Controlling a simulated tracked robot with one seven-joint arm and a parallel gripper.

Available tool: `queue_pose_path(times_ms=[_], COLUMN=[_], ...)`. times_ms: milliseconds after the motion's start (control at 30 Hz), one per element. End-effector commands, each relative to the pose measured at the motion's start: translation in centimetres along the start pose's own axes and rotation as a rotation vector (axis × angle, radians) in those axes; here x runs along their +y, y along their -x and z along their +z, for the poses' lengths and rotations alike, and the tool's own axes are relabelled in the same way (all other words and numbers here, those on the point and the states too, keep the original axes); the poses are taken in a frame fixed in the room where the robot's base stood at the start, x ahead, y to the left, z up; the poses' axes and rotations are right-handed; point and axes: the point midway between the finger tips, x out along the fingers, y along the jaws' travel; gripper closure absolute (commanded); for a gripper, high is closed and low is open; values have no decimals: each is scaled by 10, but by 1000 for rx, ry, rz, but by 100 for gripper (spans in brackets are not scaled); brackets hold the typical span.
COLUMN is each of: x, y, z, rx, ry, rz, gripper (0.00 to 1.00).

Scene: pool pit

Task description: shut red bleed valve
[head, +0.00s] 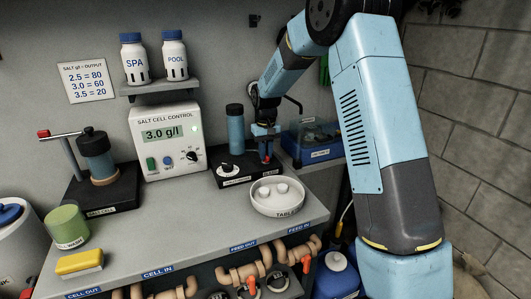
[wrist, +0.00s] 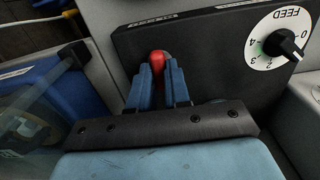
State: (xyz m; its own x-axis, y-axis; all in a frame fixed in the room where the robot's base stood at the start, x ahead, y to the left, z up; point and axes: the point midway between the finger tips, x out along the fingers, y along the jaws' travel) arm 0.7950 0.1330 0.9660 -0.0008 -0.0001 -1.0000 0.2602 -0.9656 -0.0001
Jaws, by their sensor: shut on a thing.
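The red bleed valve (wrist: 158,58) shows as a small rounded red handle between the two blue fingers of my gripper (wrist: 159,78) in the wrist view. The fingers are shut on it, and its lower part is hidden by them. In the head view, my gripper (head: 266,148) points down at the right end of the black base (head: 233,180), and a bit of the red handle shows below the fingertips. The exact angle of the handle is hard to tell.
On the same base are a white FEED dial (wrist: 282,38) and a blue cylinder (head: 235,130). A white tablet dish (head: 277,208) stands just in front, a blue bin (head: 318,150) at right. The control box (head: 165,140) stands left. The counter's front middle is clear.

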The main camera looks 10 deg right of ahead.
Motion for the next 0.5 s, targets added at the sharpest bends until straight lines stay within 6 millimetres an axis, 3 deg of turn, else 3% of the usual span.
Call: queue_pose_path(times_ms=[233, 267, 500], x=[0, 0, 0], y=[1, 1, 0], z=[-1, -1, -1], rx=[4, 4, 2], ry=[-1, -1, 0], rz=[0, 0, 0], gripper=[100, 80, 57])
